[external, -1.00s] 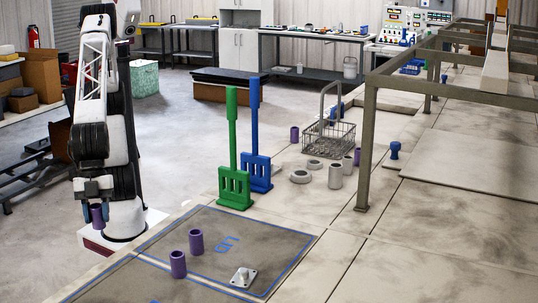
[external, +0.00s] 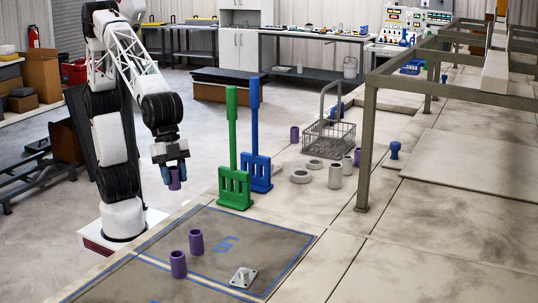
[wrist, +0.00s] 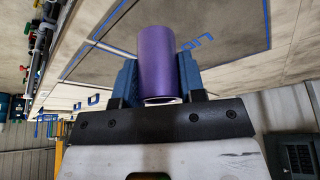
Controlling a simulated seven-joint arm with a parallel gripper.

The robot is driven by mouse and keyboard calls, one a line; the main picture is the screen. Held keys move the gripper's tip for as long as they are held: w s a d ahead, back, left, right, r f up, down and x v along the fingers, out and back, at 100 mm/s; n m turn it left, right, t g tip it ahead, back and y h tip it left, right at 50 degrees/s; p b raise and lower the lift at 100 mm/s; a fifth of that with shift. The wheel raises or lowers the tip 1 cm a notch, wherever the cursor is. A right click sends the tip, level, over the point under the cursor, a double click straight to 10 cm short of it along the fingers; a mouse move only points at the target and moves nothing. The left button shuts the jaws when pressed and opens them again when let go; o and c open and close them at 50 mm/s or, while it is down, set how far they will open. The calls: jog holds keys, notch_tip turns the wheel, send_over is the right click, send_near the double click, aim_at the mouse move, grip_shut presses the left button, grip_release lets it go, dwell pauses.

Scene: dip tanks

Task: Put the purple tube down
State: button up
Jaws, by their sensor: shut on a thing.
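My gripper (external: 173,176) is shut on a purple tube (external: 175,182), in the air to the left of the green rack and above the near-left side of the work surface. In the wrist view the held purple tube (wrist: 157,62) sits between the blue fingers, with its open end towards the camera. Two other purple tubes stand upright on the blue-outlined mat: one (external: 196,242) and a nearer one (external: 178,264). More purple tubes stand farther back, one (external: 294,133) left of the wire basket and one (external: 357,157) by a grey cylinder.
A green rack (external: 235,188) and a blue rack (external: 257,172) with tall handles stand just right of my gripper. A grey metal plate fitting (external: 243,277) lies on the mat (external: 285,245). A wire basket (external: 329,138) and grey rings stand behind. The mat's middle is clear.

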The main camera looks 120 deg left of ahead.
jog(key=s+a+f+n+y, duration=0.1)
jog(key=a+n, duration=0.1)
jog(key=a, duration=1.1)
jog(key=s+a+f+n+y, duration=0.1)
jog(key=a+f+n, duration=0.1)
jog(key=a, duration=1.1)
jog(key=s+a+f+n+y, duration=0.1)
jog(key=a+n, duration=0.3)
jog(key=a, duration=0.9)
jog(key=shift+s+a+f+t, duration=0.1)
jog(key=shift+f+t, duration=0.1)
jog(key=shift+t, duration=0.2)
jog(key=shift+s+a+f+n, duration=0.2)
jog(key=shift+s+a+n, duration=0.1)
jog(key=shift+a, duration=0.2)
jog(key=shift+w, duration=0.15)
jog(key=w+a, duration=0.1)
jog(key=w, duration=0.4)
jog(key=w+f, duration=0.1)
jog(key=w, duration=0.3)
jog(key=w+a, duration=0.1)
jog(key=w, duration=0.4)
jog(key=shift+w+a+f, duration=0.2)
jog(key=shift+w+a, duration=0.15)
jog(key=shift+w, duration=0.1)
jog(key=shift+w, duration=0.15)
jog(key=shift+w+a+f, duration=0.1)
jog(key=shift+w+f, duration=0.15)
jog(key=shift+f, duration=1.55)
